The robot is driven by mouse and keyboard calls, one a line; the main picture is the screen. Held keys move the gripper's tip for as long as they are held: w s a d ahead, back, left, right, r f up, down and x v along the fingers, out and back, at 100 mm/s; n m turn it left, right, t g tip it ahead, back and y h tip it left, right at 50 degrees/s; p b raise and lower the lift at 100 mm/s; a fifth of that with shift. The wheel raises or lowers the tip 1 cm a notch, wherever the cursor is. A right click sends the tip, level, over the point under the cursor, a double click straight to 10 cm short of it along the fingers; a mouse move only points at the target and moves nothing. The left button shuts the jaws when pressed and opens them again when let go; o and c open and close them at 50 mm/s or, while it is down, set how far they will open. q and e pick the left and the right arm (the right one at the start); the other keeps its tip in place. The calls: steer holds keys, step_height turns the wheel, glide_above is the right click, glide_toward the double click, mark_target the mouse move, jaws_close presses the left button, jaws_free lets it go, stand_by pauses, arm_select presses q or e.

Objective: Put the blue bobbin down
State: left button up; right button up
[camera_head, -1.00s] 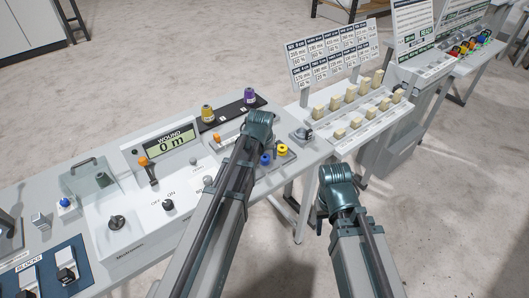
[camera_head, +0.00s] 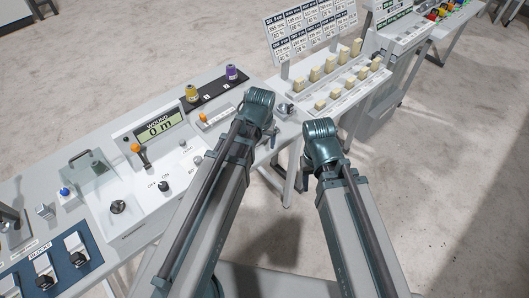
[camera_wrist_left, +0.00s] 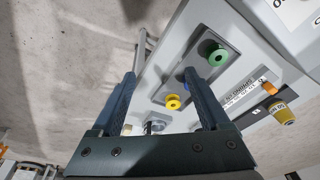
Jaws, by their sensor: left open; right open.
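The blue bobbin (camera_wrist_left: 181,86) shows only as a small patch in the left wrist view, mostly hidden behind one finger. It is at the grey tray (camera_wrist_left: 228,72), between a green bobbin (camera_wrist_left: 213,53) and a yellow bobbin (camera_wrist_left: 173,103). My left gripper (camera_wrist_left: 160,72) is open, its fingers wide apart with nothing seen held between them. In the head view my left gripper (camera_head: 257,108) is over the right end of the bench and its arm hides these bobbins. My right gripper (camera_head: 322,130) is off the bench's right end, open; its fingertips are not clear.
A winder with a display reading 0 m (camera_head: 160,128) and an orange-knobbed lever (camera_head: 136,148) stands left of my left arm. Yellow (camera_head: 192,93) and purple (camera_head: 231,73) spools stand on a black strip behind. A rack of cream blocks (camera_head: 330,66) is at the back right.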

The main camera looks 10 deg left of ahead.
arm_select(q)
steer(key=s+d+f+m+g+b, duration=0.2)
steer(key=s+d, duration=0.4)
steer(key=s, duration=0.6)
steer(key=shift+s+d+m+g+y, duration=0.2)
steer(key=shift+s+m+g+y, duration=0.15)
steer(key=shift+m, duration=0.25)
steer(key=shift+w+f, duration=0.1)
stand_by(0.3)
